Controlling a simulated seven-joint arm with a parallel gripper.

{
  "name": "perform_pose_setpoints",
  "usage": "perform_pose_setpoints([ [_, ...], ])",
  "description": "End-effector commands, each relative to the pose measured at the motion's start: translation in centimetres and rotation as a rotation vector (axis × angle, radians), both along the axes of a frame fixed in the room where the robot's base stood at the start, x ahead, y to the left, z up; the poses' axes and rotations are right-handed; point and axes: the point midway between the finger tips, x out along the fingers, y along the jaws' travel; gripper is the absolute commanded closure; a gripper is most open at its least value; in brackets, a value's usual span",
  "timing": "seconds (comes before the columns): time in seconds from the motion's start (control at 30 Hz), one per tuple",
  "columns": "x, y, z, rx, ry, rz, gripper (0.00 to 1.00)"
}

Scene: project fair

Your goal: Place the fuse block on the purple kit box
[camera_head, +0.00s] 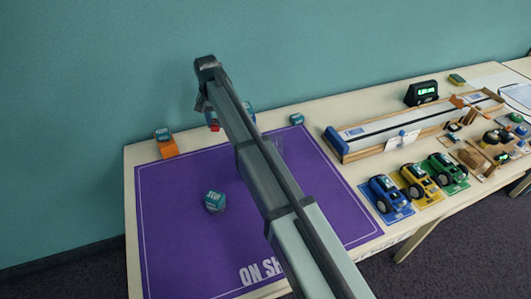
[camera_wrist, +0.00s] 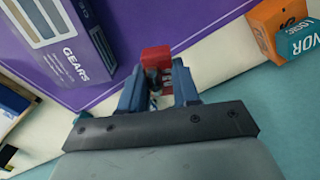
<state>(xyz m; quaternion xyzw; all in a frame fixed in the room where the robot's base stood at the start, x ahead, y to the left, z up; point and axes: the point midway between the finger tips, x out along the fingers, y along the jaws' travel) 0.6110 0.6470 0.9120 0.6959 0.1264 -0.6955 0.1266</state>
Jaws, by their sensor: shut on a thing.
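My gripper (camera_wrist: 158,80) is shut on a red block (camera_wrist: 156,56), which I take to be the fuse block. Its red top stands out past the blue fingers in the wrist view. In the head view a small red part (camera_head: 214,127) shows beside my arm, which hides most of the gripper. A purple box marked GEARS (camera_wrist: 75,45), which looks like the kit box, lies to the left of the held block in the wrist view, apart from it. In the head view my arm seems to hide this box.
A purple mat (camera_head: 170,222) covers the near table. An orange block (camera_head: 169,149) with a teal piece stands at its back left. Another teal block (camera_head: 215,199) is on the mat, and one (camera_head: 297,118) is at the back. Toy cars (camera_head: 417,183) and a long track (camera_head: 400,130) stand right.

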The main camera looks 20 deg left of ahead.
Motion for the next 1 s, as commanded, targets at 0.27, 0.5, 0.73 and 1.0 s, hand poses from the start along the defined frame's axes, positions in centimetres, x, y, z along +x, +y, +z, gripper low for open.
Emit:
perform_pose_setpoints([
  [0.27, 5.1, -9.1, 1.7, 0.001, -0.001, -0.112, 0.99],
  [0.5, 5.8, -15.4, 2.7, 0.0, -0.001, -0.09, 0.99],
  [0.73, 3.1, -17.6, 2.7, 0.0, -0.001, 0.114, 0.99],
  [1.0, 2.5, -18.0, 2.6, 0.0, -0.001, 0.35, 0.99],
])
